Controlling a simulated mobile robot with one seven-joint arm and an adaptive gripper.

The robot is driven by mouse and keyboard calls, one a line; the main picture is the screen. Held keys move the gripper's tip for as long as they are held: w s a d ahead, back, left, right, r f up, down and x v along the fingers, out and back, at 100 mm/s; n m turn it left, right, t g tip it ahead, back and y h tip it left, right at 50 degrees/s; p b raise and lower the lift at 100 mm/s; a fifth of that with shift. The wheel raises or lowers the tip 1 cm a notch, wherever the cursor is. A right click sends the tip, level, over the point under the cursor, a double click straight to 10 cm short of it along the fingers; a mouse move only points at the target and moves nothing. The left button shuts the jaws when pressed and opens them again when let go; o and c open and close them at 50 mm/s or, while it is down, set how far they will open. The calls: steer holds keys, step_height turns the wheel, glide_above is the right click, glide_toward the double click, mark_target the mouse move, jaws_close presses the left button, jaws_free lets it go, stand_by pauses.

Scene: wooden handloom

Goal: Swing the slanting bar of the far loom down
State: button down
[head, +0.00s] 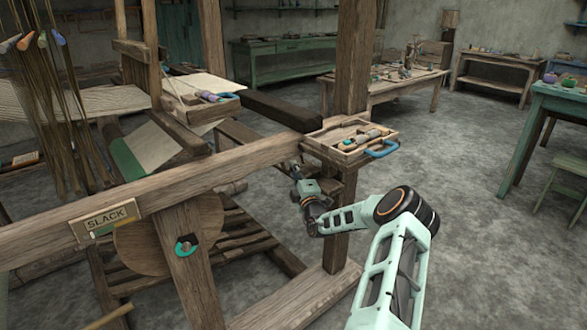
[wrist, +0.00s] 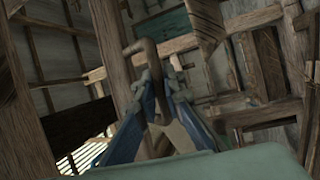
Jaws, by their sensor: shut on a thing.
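The wooden loom (head: 230,166) fills the left of the head view, with a long side beam and tall posts. My gripper (head: 295,174) is just below that beam, beside the right front post. In the wrist view my gripper (wrist: 152,88) is shut on a brown wooden bar (wrist: 146,52) with a bent upper end, which stands between the two fingers. In the head view the held bar is too small and covered to make out clearly.
A wooden tray (head: 335,153) with tools and a blue handle sits on the beam's end, close above my gripper. A SLACK sign (head: 106,218) hangs on the beam at left. Green and wooden tables stand behind and at right. The grey floor (head: 440,180) at right is clear.

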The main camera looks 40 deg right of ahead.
steer(key=shift+d+f+n+b, duration=0.2)
steer(key=shift+f+n, duration=0.15)
steer(key=shift+f, duration=0.2)
steer(key=shift+d+f+n+b, duration=0.15)
steer(key=shift+f+n, duration=0.2)
steer(key=shift+f, duration=0.15)
steer(key=c, duration=2)
jaws_free()
steer(key=shift+f, duration=0.15)
steer(key=shift+c, duration=0.2)
steer(key=v, duration=1.2)
steer(key=shift+d+f, duration=0.1)
steer(key=shift+f, duration=0.05)
